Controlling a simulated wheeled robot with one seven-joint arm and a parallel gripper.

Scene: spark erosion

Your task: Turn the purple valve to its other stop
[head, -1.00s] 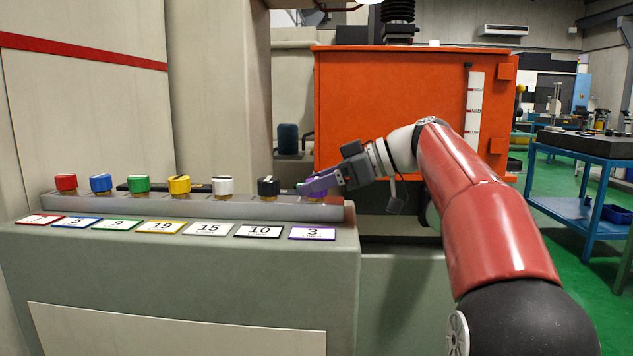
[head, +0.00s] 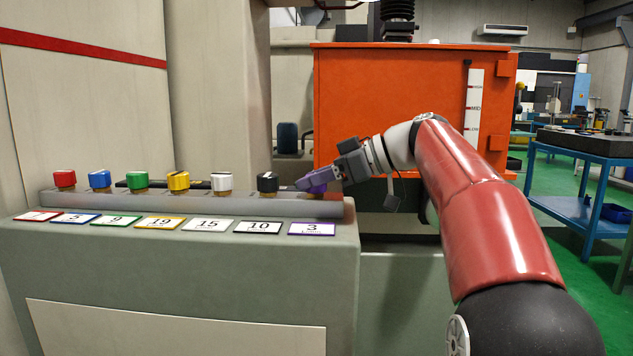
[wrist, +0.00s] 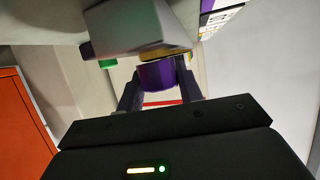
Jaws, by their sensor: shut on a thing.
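The purple valve (wrist: 157,76) sits at the right end of a row of coloured valves, on a grey rail. In the wrist view it is between the two fingers of my gripper (wrist: 160,92), which is shut on it. In the head view my gripper (head: 312,184) reaches the valve from the right and mostly covers it, so its exact angle is hard to tell. A purple-edged label reading 3 (head: 312,229) lies in front of it.
The black valve (head: 267,182) stands close to the left of my gripper, then white (head: 222,182), yellow (head: 178,181) and others. An orange tank (head: 400,110) stands behind my arm. A blue table (head: 590,150) is at the right.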

